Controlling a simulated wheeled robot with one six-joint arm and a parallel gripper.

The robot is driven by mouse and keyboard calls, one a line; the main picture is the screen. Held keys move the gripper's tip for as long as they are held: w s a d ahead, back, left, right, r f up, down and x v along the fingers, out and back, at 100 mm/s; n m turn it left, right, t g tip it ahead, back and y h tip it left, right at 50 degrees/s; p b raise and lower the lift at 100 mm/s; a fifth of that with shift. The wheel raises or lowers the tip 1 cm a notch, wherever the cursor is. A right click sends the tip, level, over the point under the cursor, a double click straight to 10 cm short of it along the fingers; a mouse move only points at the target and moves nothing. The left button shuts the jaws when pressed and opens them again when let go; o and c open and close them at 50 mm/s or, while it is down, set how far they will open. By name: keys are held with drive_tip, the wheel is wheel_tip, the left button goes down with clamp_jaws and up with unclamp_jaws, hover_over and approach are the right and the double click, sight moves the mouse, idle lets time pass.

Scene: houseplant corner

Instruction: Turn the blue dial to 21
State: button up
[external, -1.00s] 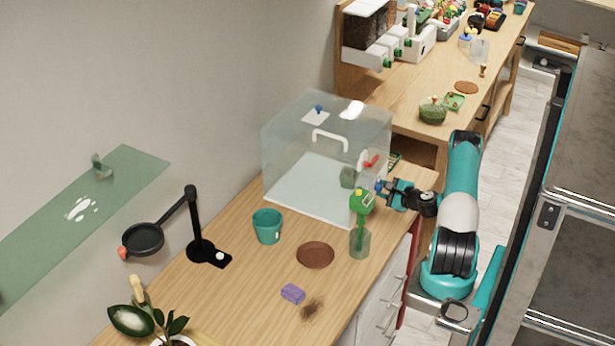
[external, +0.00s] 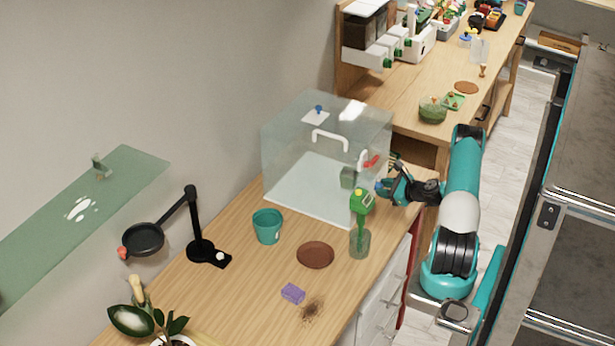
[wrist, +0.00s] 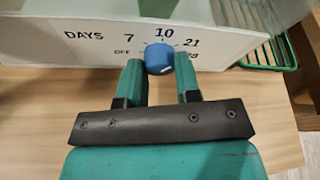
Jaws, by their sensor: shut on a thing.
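The blue dial (wrist: 158,58) sits on a white panel (wrist: 80,50) printed "DAYS", "OFF", 7, 10, 21 and a partly hidden number that looks like 28. A small pale mark shows on the dial's lower right face; I cannot tell exactly which number it points at. My gripper (wrist: 160,70) has one teal finger on each side of the dial and is shut on it. In the external view my gripper (external: 386,188) is at the right end of the clear case (external: 290,135), and only a little blue of the dial (external: 378,184) shows.
A teal pot (external: 267,226), a brown saucer (external: 315,255) and a purple block (external: 292,293) are on the counter. A green basket (wrist: 270,52) is right of the panel.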

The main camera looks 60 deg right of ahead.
drive_tip(key=shift+m+y, duration=0.7)
drive_tip(key=shift+m, duration=0.4)
drive_tip(key=o, duration=0.9)
drive_tip(key=shift+d, duration=0.1)
drive_tip(key=b+v, duration=0.3)
drive_tip(key=v, duration=1.4)
drive_tip(key=shift+s+r, duration=0.15)
drive_tip(key=shift+r, duration=0.05)
